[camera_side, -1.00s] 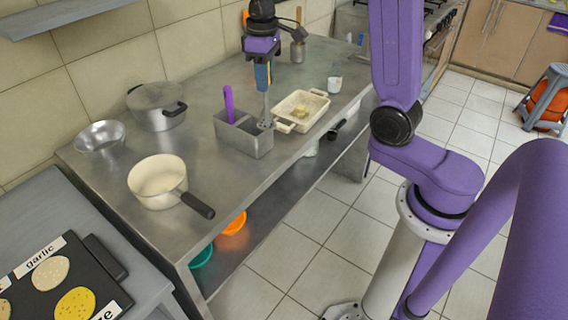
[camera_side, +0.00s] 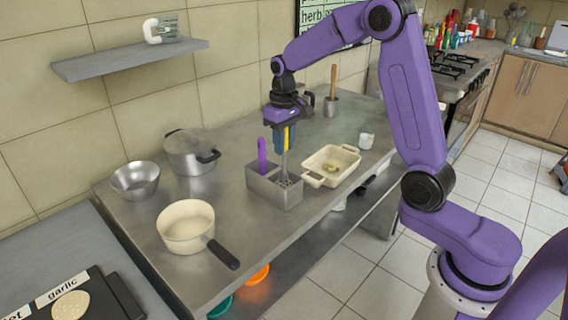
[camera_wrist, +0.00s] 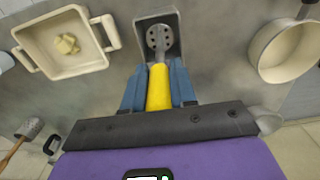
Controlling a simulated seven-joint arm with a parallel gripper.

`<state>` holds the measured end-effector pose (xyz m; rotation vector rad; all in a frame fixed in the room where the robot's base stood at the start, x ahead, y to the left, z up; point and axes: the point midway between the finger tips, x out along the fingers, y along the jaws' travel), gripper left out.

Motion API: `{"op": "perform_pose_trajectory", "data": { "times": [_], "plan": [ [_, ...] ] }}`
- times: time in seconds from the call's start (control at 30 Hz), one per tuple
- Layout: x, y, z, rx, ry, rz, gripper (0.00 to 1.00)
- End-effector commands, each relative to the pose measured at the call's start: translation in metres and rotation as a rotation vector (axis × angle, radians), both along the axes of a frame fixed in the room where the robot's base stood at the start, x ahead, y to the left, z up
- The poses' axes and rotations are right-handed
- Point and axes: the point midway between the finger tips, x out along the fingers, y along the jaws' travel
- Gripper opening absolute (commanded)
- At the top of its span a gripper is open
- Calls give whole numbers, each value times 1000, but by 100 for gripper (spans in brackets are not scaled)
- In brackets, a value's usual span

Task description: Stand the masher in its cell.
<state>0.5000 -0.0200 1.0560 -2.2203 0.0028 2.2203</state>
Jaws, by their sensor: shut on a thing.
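The masher has a yellow handle (camera_wrist: 159,88), a grey shaft and a round perforated metal head (camera_wrist: 160,38). My gripper (camera_side: 284,138) is shut on the handle, with blue fingers (camera_wrist: 158,88) on both sides of it. The masher hangs about upright, head down. The grey metal divided box (camera_side: 273,195) stands below on the counter, its wall also in the wrist view (camera_wrist: 140,33). The head (camera_side: 285,179) shows at the opening of the box's right cell; I cannot tell how deep it sits or whether it touches. A purple-handled utensil (camera_side: 262,155) stands in the left cell.
A cream baking dish (camera_side: 318,178) with yellowish pieces is close right of the box.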

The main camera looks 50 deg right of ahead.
Motion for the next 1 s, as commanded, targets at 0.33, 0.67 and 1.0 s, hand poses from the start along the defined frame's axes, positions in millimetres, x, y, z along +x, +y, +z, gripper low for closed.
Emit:
{"op": "perform_pose_trajectory", "data": {
  "times": [0.33, 0.67, 1.0],
  "plan": [
    [0, 0, -38, 0, 3, 2, 0],
    [0, 0, -47, 0, -1, 2, 0],
    [0, 0, -50, 0, -1, 2, 52]
  ]
}}
